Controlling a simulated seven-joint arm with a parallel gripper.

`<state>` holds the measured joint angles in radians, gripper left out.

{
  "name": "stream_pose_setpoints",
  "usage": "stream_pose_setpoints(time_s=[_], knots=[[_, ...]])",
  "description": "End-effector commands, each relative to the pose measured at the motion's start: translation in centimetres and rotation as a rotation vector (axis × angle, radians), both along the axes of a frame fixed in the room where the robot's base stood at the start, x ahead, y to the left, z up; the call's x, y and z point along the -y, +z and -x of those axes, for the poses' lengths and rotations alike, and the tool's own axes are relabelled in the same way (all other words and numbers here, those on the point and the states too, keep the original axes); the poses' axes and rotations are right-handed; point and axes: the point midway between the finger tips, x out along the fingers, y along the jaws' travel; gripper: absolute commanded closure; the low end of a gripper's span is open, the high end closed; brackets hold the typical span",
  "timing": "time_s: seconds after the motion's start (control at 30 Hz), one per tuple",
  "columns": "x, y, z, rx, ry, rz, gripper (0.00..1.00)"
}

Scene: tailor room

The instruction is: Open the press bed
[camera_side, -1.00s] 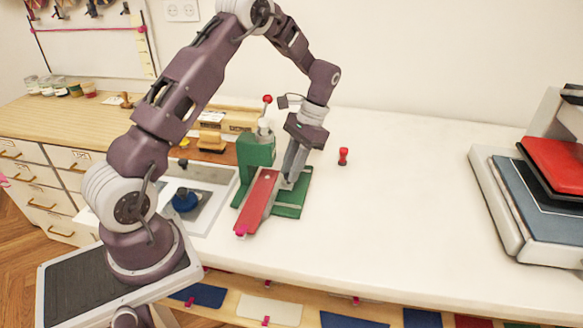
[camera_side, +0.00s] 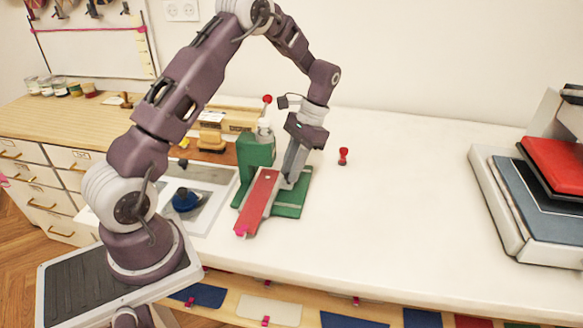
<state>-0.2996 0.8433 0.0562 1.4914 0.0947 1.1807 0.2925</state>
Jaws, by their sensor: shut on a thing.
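A small press with a green body (camera_side: 256,152) and green base (camera_side: 291,203) stands on the white table. Its long red bed (camera_side: 257,200) points toward the table's front edge and has a pink tip at the near end. A lever with a red ball (camera_side: 267,99) rises behind the green body. My gripper (camera_side: 289,180) points down at the right side of the red bed, low over the green base. It is shut on a part of the press there, which looks like the bed; the fingers hide the exact contact.
A small red item (camera_side: 343,155) stands right of the press. A larger machine with a red pad (camera_side: 553,165) is at the far right. A white tray with a blue round knob (camera_side: 185,200) lies to the left. The table between is clear.

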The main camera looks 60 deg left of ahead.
Motion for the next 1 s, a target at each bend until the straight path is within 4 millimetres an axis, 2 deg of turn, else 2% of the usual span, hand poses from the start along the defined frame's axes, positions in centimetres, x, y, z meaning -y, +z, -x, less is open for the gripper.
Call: stream_pose_setpoints(time_s=[0.27, 0.6, 0.93, 0.97, 1.0], knots=[[0.2, 0.1, -0.3, 0.003, -0.001, -0.002, 1.00], [4.3, 0.1, -4.4, 0.003, -0.002, 0.000, 1.00], [4.8, 0.1, -4.7, 0.000, 0.001, 0.002, 1.00], [4.8, 0.1, -4.7, -0.001, 0.001, 0.002, 0.76], [4.8, 0.1, -4.7, -0.001, 0.001, 0.002, 0.68]])
